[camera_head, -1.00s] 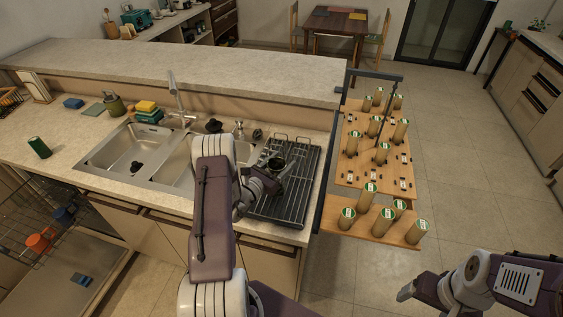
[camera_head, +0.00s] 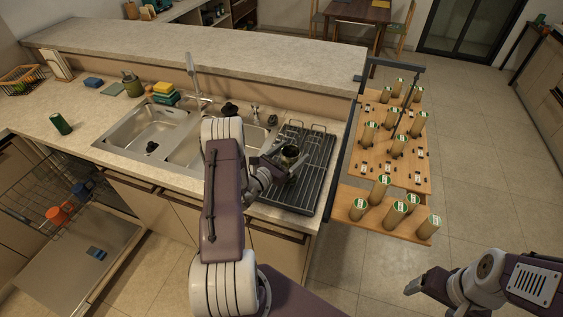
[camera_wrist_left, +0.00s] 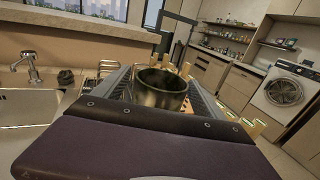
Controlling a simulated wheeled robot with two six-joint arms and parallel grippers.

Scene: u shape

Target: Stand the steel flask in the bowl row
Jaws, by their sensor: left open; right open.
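A shiny dark metal vessel (camera_head: 290,156), apparently the steel flask, stands upright on the ribbed black drying rack (camera_head: 311,186) right of the sink. In the left wrist view its round open mouth faces up (camera_wrist_left: 160,88). My left gripper (camera_head: 281,160) is open at the vessel, with its jaws beside it. Whether they touch it I cannot tell. My right gripper (camera_head: 412,289) is open and empty over the floor at the lower right. The lower dish basket (camera_head: 28,199) stands out at the left. Which row is the bowl row I cannot tell.
Several green-capped cylinders (camera_head: 397,211) stand on wooden shelves (camera_head: 400,176) right of the counter. An orange cup (camera_head: 57,215) is in the dish basket. A raised ledge (camera_head: 215,53) runs behind.

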